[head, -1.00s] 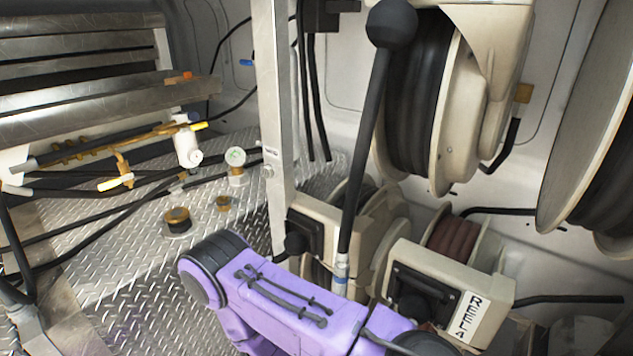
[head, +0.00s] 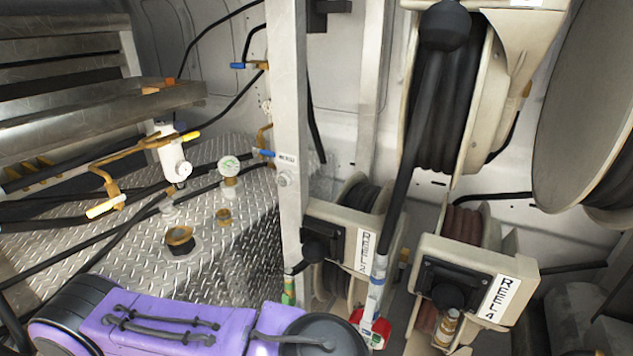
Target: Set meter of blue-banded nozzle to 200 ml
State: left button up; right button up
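A light blue band (head: 376,283) shows on a pale fitting in the head view. The fitting is at the lower end of a long black hose or rod that rises to a black ball (head: 445,26). Just below the band is a red part (head: 378,333) with a small green and white patch, perhaps the nozzle's meter; no reading can be made out. Its lower part is cut off or hidden. A purple arm link of mine crosses the bottom left. Neither of my grippers is in view.
Two labelled reels (head: 365,254) (head: 497,297) stand behind and right of the banded fitting. A green-banded fitting (head: 289,290) hangs left of it. A metal post (head: 288,130) rises beside them. Left are a tread-plate top (head: 215,245), valves and a gauge (head: 229,166).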

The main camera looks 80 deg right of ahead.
aim_at(381, 327)
jog(key=z, duration=0.1)
jog(key=i, duration=0.35)
jog(key=z, duration=3.3)
jog(key=i, duration=0.45)
jog(key=z, duration=0.15)
